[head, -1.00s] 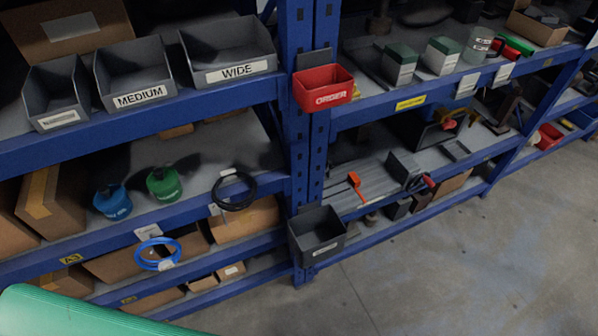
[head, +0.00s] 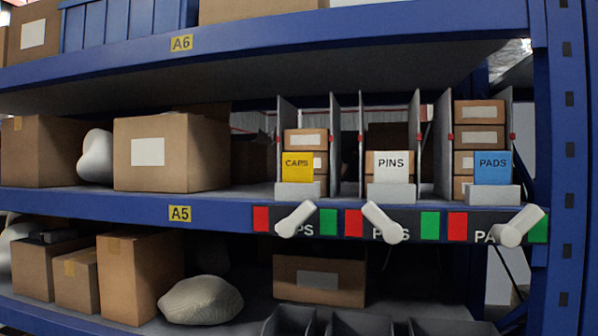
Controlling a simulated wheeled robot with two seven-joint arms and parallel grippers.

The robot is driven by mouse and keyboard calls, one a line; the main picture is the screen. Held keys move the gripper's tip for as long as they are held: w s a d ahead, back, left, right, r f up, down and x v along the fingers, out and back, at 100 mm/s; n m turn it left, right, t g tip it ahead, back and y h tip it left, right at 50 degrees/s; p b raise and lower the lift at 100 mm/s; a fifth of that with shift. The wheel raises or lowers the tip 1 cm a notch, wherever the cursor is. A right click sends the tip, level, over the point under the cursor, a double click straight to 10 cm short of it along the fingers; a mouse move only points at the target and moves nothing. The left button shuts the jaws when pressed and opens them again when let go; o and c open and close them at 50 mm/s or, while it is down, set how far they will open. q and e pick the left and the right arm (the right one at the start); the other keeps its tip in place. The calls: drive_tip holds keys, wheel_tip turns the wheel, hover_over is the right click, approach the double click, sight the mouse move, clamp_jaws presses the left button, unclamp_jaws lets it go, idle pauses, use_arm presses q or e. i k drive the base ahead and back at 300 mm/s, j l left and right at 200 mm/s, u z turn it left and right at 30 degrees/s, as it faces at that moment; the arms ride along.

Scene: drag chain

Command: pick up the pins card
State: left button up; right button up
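The pins card (head: 391,166) is white with dark PINS lettering. It stands upright in a light grey holder (head: 391,190) at the front of the middle bay on the shelf marked A5. A yellow CAPS card (head: 297,166) stands in the bay to its left and a blue PADS card (head: 492,168) in the bay to its right. Neither of my grippers shows in the head view.
Grey upright dividers (head: 428,150) separate the bays. White levers (head: 383,222) stick out from the shelf's front edge below each card, between red and green patches. A blue rack post (head: 567,170) stands at the right. Cardboard boxes (head: 170,153) fill the left.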

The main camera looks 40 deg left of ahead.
sight(390, 167)
drive_tip(key=u, duration=1.15)
drive_tip(key=i+l, duration=0.1)
drive_tip(key=l, duration=0.25)
drive_tip(key=i+l+u, duration=0.1)
drive_tip(key=l, duration=0.3)
drive_tip(key=i+l, duration=0.15)
drive_tip(key=l, duration=0.2)
drive_tip(key=u, duration=0.05)
